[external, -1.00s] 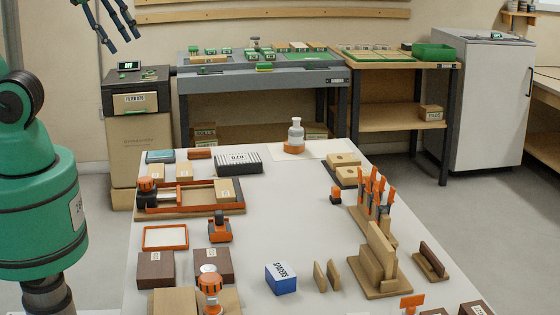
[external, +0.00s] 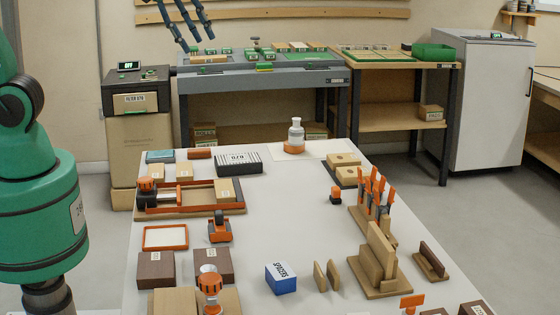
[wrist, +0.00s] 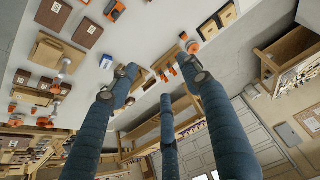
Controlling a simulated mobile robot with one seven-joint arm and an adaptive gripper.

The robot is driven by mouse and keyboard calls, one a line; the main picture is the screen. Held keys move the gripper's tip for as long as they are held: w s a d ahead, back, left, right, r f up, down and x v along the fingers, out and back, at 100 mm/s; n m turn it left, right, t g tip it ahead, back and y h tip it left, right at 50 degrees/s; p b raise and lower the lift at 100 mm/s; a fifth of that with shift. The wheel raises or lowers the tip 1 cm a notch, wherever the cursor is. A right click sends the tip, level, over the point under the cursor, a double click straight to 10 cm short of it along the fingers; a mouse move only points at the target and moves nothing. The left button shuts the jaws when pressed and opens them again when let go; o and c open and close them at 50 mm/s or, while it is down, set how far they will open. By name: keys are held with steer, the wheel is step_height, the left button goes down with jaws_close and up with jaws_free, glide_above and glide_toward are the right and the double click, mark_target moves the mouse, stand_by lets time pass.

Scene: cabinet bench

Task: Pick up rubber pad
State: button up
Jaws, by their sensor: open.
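I cannot say for certain which piece is the rubber pad. A flat teal piece (external: 160,156) at the table's back left corner looks the most like one. My gripper (external: 197,40) shows at the top of the external view, in the air, well above the table and apart from everything on it. In the wrist view my gripper's (wrist: 155,85) blue-grey fingers are spread wide with nothing between them. The teal piece cannot be made out in the wrist view.
The white table (external: 240,260) carries an orange-and-wood fixture (external: 190,198), a dark-striped box (external: 238,163), a flask (external: 296,135), a blue box (external: 281,278) and a wooden rack (external: 380,262). Its middle is clear. A grey bench (external: 262,75) stands behind.

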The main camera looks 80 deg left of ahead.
steer(key=w+a+f+b, duration=0.1)
steer(key=w+f, duration=0.5)
steer(key=w, duration=0.4)
steer(key=w+a+f, duration=0.2)
steer(key=w+f, duration=0.5)
steer(key=w, duration=0.3)
steer(key=w+a+x, duration=0.1)
steer(key=x, duration=1)
steer(key=w+a+r+x, duration=0.1)
steer(key=a+x, duration=0.1)
steer(key=x, duration=1)
steer(key=shift+w+g+b, duration=0.3)
steer(key=shift+w+b, duration=0.15)
steer(key=shift+w, duration=0.05)
steer(key=shift+a+f, duration=0.1)
steer(key=b, duration=0.1)
glide_above(336, 188)
steer(key=s, duration=0.2)
step_height(336, 188, down, 8)
steer(key=shift+a, duration=0.15)
steer(key=shift+s, duration=0.1)
steer(key=shift+b+x, duration=0.9)
steer(key=shift+x, duration=1.65)
steer(key=shift+s, duration=0.15)
